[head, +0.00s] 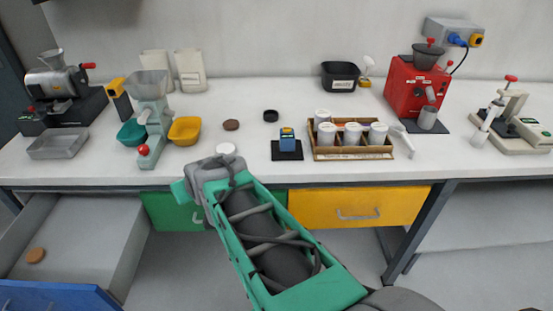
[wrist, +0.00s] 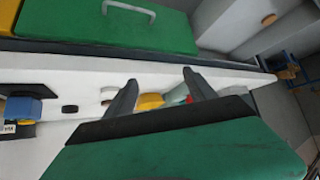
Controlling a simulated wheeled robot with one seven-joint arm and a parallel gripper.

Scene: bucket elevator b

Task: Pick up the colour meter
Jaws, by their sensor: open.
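A small blue device with a yellow top, which looks like the colour meter (head: 287,139), stands on a black pad (head: 287,155) near the middle of the bench's front. The fingertips are hidden there behind my wrist.
A wooden rack (head: 350,154) of white cups stands just right of the blue device. A white round item (head: 226,149), brown disc (head: 231,125) and black puck (head: 270,116) lie to its left. A grinder (head: 150,115) and yellow bowl (head: 185,130) are farther left. An open drawer (head: 80,240) juts out below left.

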